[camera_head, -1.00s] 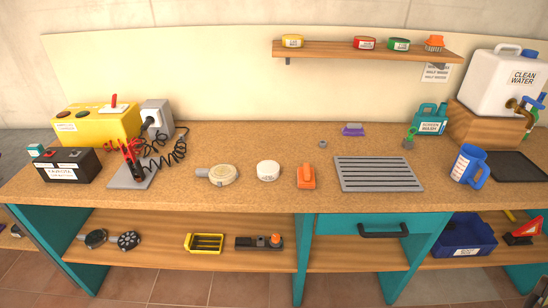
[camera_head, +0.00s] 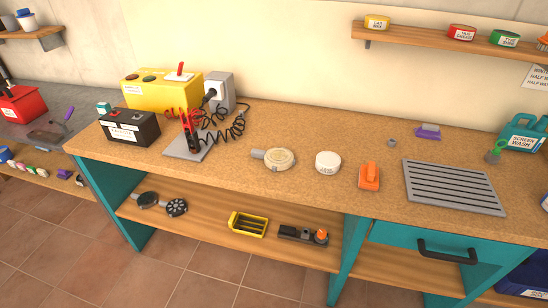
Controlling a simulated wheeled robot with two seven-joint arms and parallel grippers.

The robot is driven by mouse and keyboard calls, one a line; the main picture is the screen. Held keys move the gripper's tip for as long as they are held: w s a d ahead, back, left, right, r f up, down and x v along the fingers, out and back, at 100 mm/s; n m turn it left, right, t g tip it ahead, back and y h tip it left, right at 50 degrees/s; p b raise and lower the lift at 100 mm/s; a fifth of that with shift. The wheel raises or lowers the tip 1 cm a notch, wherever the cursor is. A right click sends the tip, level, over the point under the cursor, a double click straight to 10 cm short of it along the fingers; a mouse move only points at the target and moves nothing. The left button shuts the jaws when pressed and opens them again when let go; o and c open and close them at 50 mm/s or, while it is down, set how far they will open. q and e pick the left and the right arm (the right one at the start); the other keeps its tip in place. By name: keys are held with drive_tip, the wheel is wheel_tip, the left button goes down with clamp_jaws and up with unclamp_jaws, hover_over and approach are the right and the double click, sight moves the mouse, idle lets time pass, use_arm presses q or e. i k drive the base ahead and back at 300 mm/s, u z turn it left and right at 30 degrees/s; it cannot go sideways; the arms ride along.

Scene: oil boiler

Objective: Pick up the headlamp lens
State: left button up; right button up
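A round cream-coloured disc with a ribbed face and a grey stub (camera_head: 279,159) lies on the cork-topped bench, near the middle. It looks most like the headlamp lens, but I cannot tell for sure. A small white round tub (camera_head: 328,161) with a label stands just to its right. Neither of my grippers is in view, and nothing covers the disc.
A black battery (camera_head: 131,127), a yellow charger box (camera_head: 160,93) and coiled cables (camera_head: 228,131) stand left. The lower shelf (camera_head: 215,229) holds several parts. The bench front is clear.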

sight(279, 159)
drive_tip(key=k, duration=0.4)
drive_tip(key=z, duration=1.15)
drive_tip(key=i, duration=0.9)
drive_tip(key=u, duration=0.6)
drive_tip(key=i, duration=0.6)
drive_tip(key=u, duration=0.7)
